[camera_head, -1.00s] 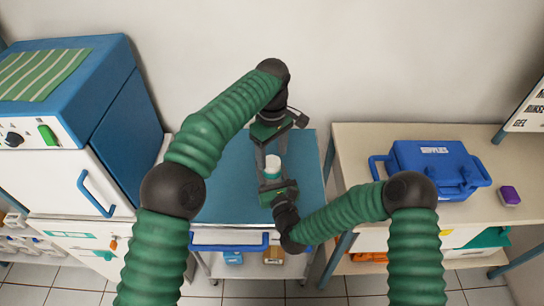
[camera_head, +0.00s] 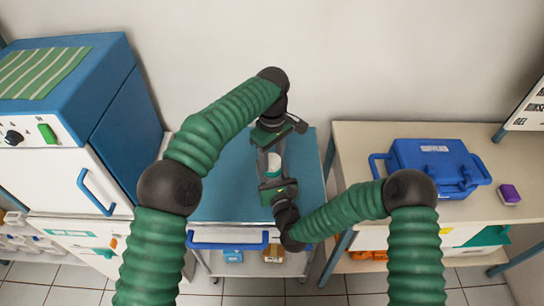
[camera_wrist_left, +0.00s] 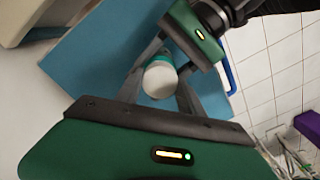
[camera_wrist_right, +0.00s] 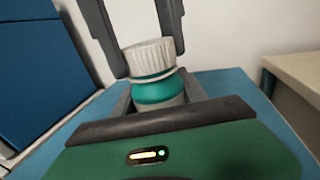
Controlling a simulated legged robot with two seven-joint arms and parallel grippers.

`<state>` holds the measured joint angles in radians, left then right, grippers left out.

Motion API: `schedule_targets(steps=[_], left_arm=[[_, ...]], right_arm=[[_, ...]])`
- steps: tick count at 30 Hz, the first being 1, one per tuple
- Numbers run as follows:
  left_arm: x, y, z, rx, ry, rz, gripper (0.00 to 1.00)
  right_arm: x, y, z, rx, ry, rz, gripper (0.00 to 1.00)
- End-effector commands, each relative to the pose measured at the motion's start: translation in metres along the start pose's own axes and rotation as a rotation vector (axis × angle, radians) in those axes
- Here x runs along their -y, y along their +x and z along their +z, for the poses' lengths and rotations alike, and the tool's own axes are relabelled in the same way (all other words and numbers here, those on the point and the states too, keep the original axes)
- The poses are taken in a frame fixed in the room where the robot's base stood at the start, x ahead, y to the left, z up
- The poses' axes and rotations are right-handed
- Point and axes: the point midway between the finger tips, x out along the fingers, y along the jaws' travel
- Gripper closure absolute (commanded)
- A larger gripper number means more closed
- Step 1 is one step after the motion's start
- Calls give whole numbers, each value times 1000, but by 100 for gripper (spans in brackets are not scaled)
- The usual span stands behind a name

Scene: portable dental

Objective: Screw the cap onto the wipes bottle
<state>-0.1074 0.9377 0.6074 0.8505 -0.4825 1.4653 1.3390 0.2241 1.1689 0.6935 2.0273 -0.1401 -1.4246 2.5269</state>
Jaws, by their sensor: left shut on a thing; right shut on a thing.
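The wipes bottle (camera_wrist_right: 157,93) is teal and white and stands upright between the fingers of my right gripper (camera_wrist_right: 158,98), which is shut on it. The white ribbed cap (camera_wrist_right: 149,57) sits on top of the bottle, slightly tilted in the right wrist view; whether its thread engages cannot be told. My left gripper (camera_wrist_left: 160,82) comes from the far side and is shut on the cap, its fingers on either side. The white cap also shows in the head view (camera_head: 274,162). In the head view the bottle body is largely hidden by the grippers.
The blue tabletop (camera_head: 225,185) is clear around the grippers. A white-and-blue cabinet (camera_head: 75,170) stands at the left. At the right, a beige table (camera_head: 365,150) holds a blue supplies case (camera_head: 430,165) and a purple block (camera_head: 509,194).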

Motion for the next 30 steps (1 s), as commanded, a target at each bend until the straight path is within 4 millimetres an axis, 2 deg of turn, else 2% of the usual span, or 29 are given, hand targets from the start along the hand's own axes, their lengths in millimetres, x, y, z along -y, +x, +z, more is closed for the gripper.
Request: schedule_targets(steps=[5,8,21,24,26,30], left_arm=[[-1,-1,0,-2,78,4,100],[-1,-1,-1,-4,277,4,100],[-2,0,-2,-9,1639,3,100],[-2,0,-2,-10,1875,2,100],[-3,0,-2,-11,1953,2,100],[-3,0,-3,-13,1944,1,100]], right_arm=[[-2,0,0,-1,0,4,100],[-2,-1,0,-1,0,4,100],[-3,-1,0,-1,0,6,100],[-3,-1,0,-1,0,6,100],[-3,-1,0,-1,0,7,100],[-3,-1,0,-1,1,7,100]])
